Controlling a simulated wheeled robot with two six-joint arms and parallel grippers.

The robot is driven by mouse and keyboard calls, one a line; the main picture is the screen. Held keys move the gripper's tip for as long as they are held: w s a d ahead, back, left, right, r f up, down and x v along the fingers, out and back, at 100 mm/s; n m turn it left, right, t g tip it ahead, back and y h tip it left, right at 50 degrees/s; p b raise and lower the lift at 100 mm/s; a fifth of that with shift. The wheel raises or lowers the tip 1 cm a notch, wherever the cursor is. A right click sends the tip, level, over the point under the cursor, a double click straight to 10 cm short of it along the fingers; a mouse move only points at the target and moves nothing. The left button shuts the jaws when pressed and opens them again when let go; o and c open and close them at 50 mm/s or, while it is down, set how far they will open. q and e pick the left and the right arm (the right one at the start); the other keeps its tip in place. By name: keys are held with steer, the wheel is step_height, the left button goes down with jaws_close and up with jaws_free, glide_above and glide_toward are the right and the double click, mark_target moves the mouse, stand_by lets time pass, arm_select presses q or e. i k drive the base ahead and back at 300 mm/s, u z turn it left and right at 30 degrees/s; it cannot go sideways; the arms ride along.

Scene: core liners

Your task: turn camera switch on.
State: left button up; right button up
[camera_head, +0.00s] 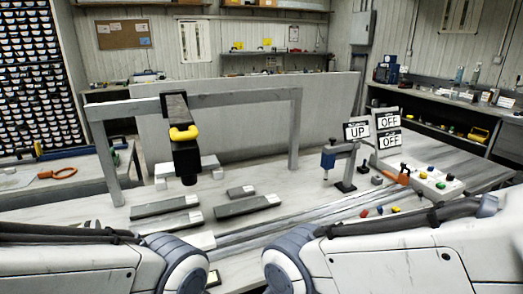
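A dark camera-like unit (185,150) with a yellow handle-like part (184,133) hangs from the grey metal frame (222,96) over the bench. Two signs at right read OFF (389,121), one above the other, and one reads UP (356,131). A white control box (432,182) with coloured buttons stands below them. I cannot tell which part is the camera switch. My two arms show along the bottom edge, but both grippers are out of the picture.
Several dark bars (165,206) with pale ends lie on the bench (75,212). A blue-and-black device (335,160) stands on a post left of the box, near an orange-handled tool (396,177). Small coloured pieces (380,209) lie in front of the box. A pale partition stands behind.

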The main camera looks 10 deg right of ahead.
mark_target(449, 178)
steer(key=z, duration=1.6)
steer(key=i, duration=2.55)
steer(key=u, duration=0.35)
